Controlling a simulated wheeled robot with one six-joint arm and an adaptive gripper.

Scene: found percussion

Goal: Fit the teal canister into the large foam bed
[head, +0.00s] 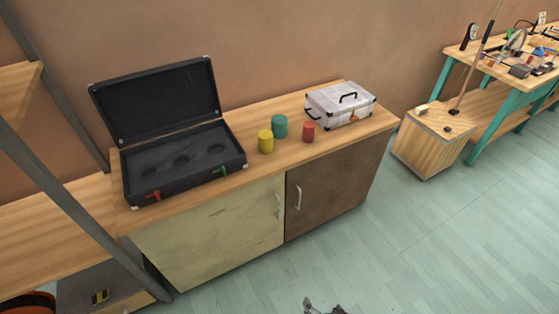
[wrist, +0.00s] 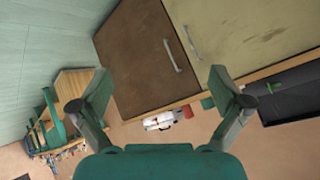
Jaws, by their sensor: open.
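The teal canister (head: 280,126) stands upright on the wooden cabinet top, right of the open black case (head: 135,192). The case holds dark foam with round beds; the right-hand bed (head: 216,149) looks the widest, though the dark foam makes sizes hard to judge. No canister shows in the beds. My gripper (head: 325,307) is at the bottom edge of the head view, low in front of the cabinet and well away from the canister. In the wrist view my gripper (wrist: 160,80) is open and empty, with the teal canister (wrist: 207,103) partly hidden beside the right finger.
A yellow canister (head: 265,142) stands close to the teal one, front left; a red canister (head: 308,132) stands to its right. A silver case (head: 341,106) is at the right end. The case lid (head: 157,100) stands open behind the foam. Floor (head: 400,250) in front is clear.

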